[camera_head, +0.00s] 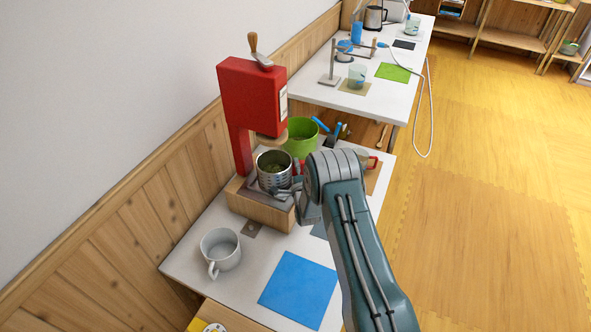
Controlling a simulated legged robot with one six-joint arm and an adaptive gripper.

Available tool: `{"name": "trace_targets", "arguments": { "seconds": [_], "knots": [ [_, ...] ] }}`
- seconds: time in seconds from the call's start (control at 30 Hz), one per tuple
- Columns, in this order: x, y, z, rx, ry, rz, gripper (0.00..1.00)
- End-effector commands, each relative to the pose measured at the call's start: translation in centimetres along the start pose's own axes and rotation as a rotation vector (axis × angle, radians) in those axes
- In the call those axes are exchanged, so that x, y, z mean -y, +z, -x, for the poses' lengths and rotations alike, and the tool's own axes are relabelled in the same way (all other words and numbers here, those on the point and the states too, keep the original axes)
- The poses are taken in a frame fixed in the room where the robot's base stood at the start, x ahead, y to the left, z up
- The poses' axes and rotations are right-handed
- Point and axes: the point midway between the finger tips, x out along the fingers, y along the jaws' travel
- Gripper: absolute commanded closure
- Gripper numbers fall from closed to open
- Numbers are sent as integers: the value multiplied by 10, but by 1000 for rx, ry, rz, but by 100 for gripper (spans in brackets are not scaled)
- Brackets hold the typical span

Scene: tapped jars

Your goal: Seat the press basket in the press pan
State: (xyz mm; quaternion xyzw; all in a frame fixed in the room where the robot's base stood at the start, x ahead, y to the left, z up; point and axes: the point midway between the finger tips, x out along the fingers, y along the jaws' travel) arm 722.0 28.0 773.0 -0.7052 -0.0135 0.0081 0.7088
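The press basket (273,178), a ribbed metal cylinder with something greenish inside, stands upright under the red press (252,95). A grey press pan (262,195) shows at the basket's foot, on the press's wooden base. I cannot tell whether the basket rests fully inside the pan or just above it. My gripper (287,190) is at the basket's lower right side, close to or touching it. My arm hides part of this area, and the fingers are too small to tell whether they are closed on the basket.
A white mug (221,250) stands at the front left of the table, beside a blue mat (298,289). A green pot (301,137) stands behind the basket. A second white table (330,92) with a stand is further back. Open floor lies to the right.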

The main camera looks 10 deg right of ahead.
Motion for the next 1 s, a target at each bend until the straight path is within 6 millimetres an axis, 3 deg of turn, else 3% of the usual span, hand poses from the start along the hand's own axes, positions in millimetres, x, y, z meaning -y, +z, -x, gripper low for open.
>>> {"name": "trace_targets", "arguments": {
  "seconds": [0.53, 1.0],
  "knots": [
    [-2, 0, 1, 0, 5, 1, 0],
    [-2, 0, 16, 0, 5, 1, 0]
  ]
}}
